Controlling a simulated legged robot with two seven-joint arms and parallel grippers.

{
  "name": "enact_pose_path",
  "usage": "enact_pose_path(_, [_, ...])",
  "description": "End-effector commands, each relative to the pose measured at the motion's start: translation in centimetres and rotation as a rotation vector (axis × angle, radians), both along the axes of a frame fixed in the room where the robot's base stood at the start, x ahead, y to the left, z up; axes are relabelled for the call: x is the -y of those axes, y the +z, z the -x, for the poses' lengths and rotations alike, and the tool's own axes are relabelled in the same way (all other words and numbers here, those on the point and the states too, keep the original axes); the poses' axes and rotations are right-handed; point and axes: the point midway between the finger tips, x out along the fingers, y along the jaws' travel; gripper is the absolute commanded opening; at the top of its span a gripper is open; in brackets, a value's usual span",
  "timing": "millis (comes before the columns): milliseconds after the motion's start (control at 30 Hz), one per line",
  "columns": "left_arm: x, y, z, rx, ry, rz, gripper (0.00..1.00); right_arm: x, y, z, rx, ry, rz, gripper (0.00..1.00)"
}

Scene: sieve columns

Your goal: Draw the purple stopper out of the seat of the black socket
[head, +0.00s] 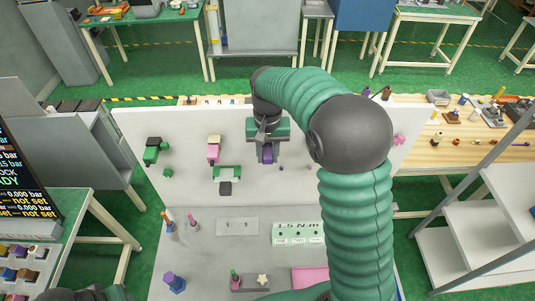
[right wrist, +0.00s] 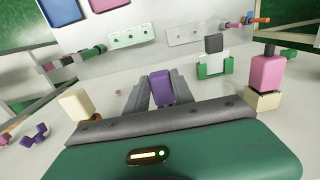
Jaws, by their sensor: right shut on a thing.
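The purple stopper (head: 266,154) is at the upright pale board, between the fingers of my right gripper (head: 267,158). In the right wrist view the purple stopper (right wrist: 161,87) stands between the two grey fingers, and the right gripper (right wrist: 160,95) is shut on it. My gripper hides whatever is behind the stopper. I cannot make out the black socket there, nor tell whether the stopper is in its seat.
On the board to the left are a green bracket with a black block (head: 225,188), a pink block (head: 213,150) and a green-and-black fixture (head: 152,150). A cream block (right wrist: 75,104) stands beside my right gripper. A label plate (head: 298,233) is below. My right arm covers the board's right part.

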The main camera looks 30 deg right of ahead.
Motion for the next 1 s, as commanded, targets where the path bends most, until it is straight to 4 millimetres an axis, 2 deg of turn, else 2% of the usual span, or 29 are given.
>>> enact_pose_path(33, [0.0, 0.0, 0.0, 0.0, 0.0, 0.0, 0.36, 0.1, 0.0, -0.1, 0.003, -0.001, 0.002, 0.06])
enact_pose_path(100, [0.0, 0.0, 0.0, 0.0, 0.0, 0.0, 0.36, 0.0, 0.0, -0.1, 0.002, 0.0, 0.0, 0.0])
enact_pose_path(833, [0.0, -0.1, 0.0, 0.0, 0.0, 0.0, 0.36, -0.3, 0.0, 0.4, 0.001, 0.001, -0.002, 0.0])
enact_pose_path(1000, [0.0, -0.4, 0.0, 0.0, 0.0, 0.0, 0.36, -0.7, -0.1, 1.1, 0.001, 0.002, -0.002, 0.0])
